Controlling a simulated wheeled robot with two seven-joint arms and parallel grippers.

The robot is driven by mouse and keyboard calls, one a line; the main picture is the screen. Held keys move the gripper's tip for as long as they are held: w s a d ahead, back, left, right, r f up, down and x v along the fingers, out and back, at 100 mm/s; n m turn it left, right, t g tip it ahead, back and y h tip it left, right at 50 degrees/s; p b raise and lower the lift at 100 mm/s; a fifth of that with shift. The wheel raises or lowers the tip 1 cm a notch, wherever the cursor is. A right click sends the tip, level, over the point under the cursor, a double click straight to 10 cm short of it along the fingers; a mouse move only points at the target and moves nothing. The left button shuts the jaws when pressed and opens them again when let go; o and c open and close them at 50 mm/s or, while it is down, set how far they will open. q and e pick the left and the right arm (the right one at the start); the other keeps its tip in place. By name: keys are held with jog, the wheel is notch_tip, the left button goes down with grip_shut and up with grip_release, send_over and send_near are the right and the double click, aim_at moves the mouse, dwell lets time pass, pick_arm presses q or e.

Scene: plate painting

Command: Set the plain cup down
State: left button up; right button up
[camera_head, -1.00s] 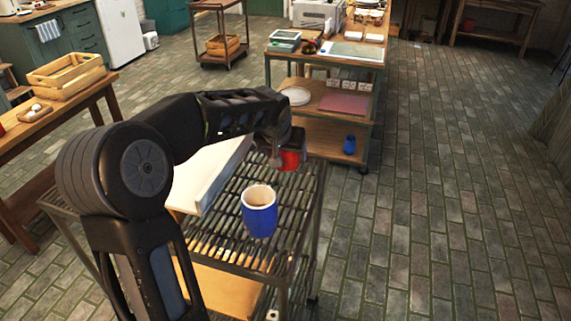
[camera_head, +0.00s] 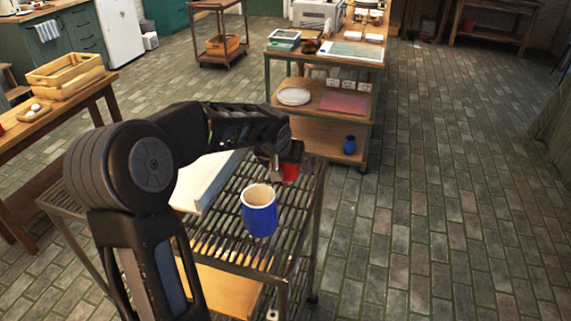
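My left gripper (camera_head: 276,165) is over the far right part of the slatted metal rack (camera_head: 228,231), pointing down. A plain red cup (camera_head: 291,173) is at its fingers, mostly hidden by the gripper. The cup has moved together with the gripper, so the gripper appears shut on it. I cannot tell whether its base touches the slats. A blue cup (camera_head: 260,220) with a cream inside stands upright on the rack, nearer to me and apart from the gripper. My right gripper is not in view.
A white panel (camera_head: 205,180) lies on the rack's left part, behind my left arm. A shelf unit (camera_head: 325,145) with a white plate (camera_head: 294,96), a pink board (camera_head: 344,104) and a small blue jar (camera_head: 349,144) stands beyond the rack. The floor at right is clear.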

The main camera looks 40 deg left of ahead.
pick_arm(q)
jog(key=shift+r, duration=0.15)
jog(key=v, duration=1.2)
dwell(0.5)
